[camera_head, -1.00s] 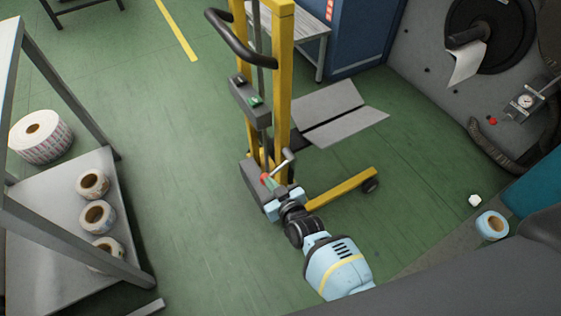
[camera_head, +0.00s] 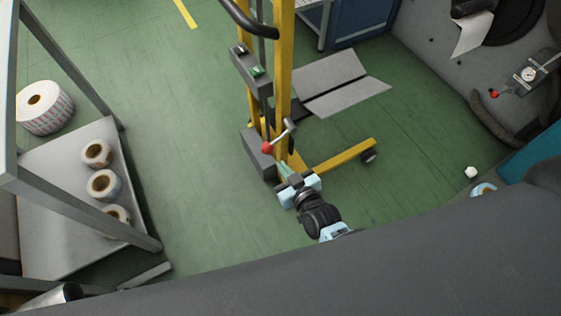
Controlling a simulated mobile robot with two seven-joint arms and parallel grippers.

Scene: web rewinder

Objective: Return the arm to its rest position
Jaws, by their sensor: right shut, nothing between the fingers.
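My right gripper (camera_head: 284,171) is shut and empty, low in front of the yellow lift truck (camera_head: 283,75). Its arm comes up from the bottom centre, partly hidden by a dark grey surface in the foreground. The fingertips appear just below and right of the crank's red knob (camera_head: 266,148), with a small gap in the picture. The crank is on the lift truck's mast. My left gripper is not in view.
A grey shelf (camera_head: 60,225) with several label rolls stands at the left. The lift truck's yellow leg (camera_head: 340,157) reaches right, near the gripper. A machine panel (camera_head: 440,60) is at the right. Green floor is open left of the truck.

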